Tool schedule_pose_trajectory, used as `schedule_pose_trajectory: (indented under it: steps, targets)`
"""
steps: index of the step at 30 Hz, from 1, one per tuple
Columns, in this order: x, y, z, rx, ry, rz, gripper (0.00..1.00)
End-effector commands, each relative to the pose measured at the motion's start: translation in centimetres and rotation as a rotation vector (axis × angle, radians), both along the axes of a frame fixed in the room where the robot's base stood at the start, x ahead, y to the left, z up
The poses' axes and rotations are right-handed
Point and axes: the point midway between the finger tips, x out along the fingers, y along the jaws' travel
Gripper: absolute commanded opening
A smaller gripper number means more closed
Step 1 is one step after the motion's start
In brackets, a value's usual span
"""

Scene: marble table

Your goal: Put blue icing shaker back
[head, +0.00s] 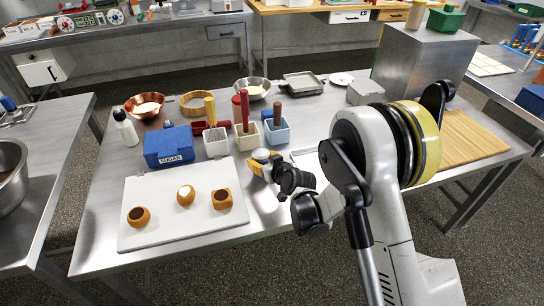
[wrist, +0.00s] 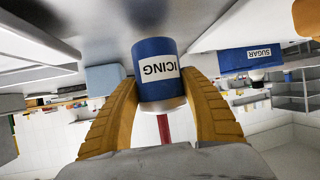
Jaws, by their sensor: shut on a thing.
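The blue icing shaker (wrist: 150,55) is a blue cylinder with a white ICING label, shown upside down in the wrist view. My gripper (wrist: 160,100) has its two yellow fingers shut on it, one on each side. In the head view my gripper (head: 258,168) is low over the grey table (head: 285,205), just right of the white board. The shaker is largely hidden there by the gripper and wrist. I cannot tell whether its base touches the table.
Left of my gripper is a white board (head: 160,222) with several brown pastries. Behind it stand a blue SUGAR box (head: 168,147) and a light blue container (head: 278,134) with a wooden handle. A wooden board (head: 465,140) lies right. Bare table is in front of my gripper.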

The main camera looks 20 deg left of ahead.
Motion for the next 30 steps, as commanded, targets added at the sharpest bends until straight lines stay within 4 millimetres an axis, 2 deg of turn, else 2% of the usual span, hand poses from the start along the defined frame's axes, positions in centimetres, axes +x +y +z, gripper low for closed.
schedule_pose_trajectory:
  steps: [1,4,17,18,20,30]
  targets:
    - [0.04,-0.01,-1.03,0.0,0.0,0.0,0.16]
    - [0.03,-0.03,-1.61,0.0,0.0,0.0,0.16]
    - [0.01,-0.06,-1.94,0.0,0.0,0.0,0.16]
    - [0.0,-0.06,-1.95,0.0,0.0,0.0,0.58]
    - [0.0,-0.06,-1.89,0.0,0.0,0.0,0.73]
    - [0.0,-0.06,-1.86,0.0,0.0,0.0,0.73]
